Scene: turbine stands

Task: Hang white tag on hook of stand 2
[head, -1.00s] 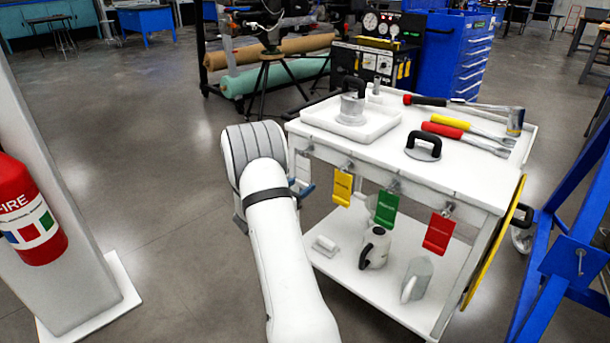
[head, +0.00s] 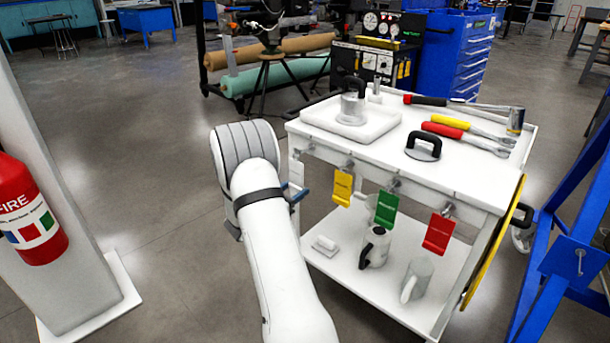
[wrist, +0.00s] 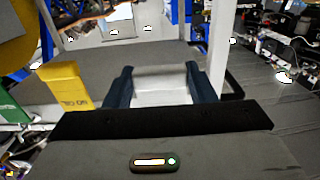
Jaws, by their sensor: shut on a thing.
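My gripper (wrist: 160,78) is shut on the white tag (wrist: 163,88), which shows pale between its two dark blue fingers in the wrist view. In the head view my gripper (head: 297,194) is partly hidden behind my arm, beside the cart's left front corner. Yellow (head: 342,188), green (head: 386,209) and red (head: 439,234) tags hang from hooks along the cart's front edge. The yellow tag is nearest my gripper and also shows to its left in the wrist view (wrist: 65,85). No stand 2 label can be made out.
The white cart (head: 470,185) carries a tray (head: 325,118), tools and a black-handled lid on top. Its lower shelf (head: 345,262) holds jugs. A fire extinguisher post (head: 60,190) stands left and a blue frame (head: 570,255) right.

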